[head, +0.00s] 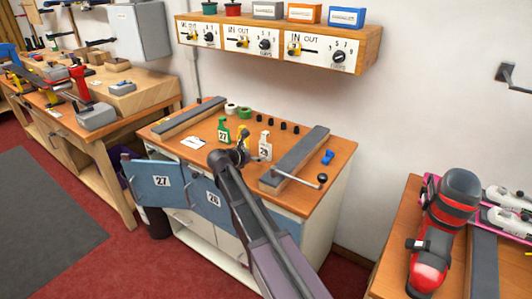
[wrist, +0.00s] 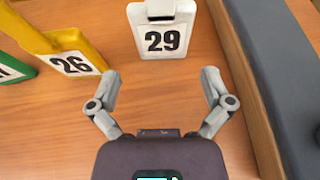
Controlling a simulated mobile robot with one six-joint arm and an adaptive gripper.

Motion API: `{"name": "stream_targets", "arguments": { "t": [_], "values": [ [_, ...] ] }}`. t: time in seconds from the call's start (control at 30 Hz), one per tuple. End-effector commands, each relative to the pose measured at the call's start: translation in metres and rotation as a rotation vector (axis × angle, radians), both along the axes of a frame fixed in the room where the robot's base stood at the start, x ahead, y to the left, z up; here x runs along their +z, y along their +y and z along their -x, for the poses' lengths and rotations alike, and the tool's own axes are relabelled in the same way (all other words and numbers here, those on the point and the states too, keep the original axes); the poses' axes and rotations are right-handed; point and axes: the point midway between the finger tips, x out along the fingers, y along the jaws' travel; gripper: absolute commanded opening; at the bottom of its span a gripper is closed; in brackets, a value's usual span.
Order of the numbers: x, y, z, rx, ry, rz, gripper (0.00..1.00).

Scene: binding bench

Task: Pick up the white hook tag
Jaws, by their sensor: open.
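The white hook tag (wrist: 163,38), marked 29, stands on the wooden bench top straight ahead of my gripper in the wrist view. It also shows in the head view (head: 265,146), left of a long grey-topped bar. My gripper (wrist: 158,84) is open and empty, its two fingers spread with bare wood between them. The tag lies just beyond the fingertips, roughly centred and apart from them. The tag's upper end is cut off by the wrist frame. In the head view my arm hides part of the bench in front of the tags.
The grey-topped bar (wrist: 288,80) borders the right side. Small black pegs (head: 283,127) stand behind.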

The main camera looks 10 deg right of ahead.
Motion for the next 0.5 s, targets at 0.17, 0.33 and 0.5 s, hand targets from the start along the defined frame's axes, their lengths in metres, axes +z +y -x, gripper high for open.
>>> {"name": "stream_targets", "arguments": {
  "t": [0.17, 0.33, 0.5],
  "values": [
    [-0.004, -0.0078, -0.006, 0.0, -0.001, -0.001, 1.0],
    [-0.0035, -0.0083, -0.006, 0.0, 0.0, 0.0, 1.0],
    [-0.0038, -0.009, -0.0062, -0.001, 0.0, 0.0, 1.0]
  ]
}}
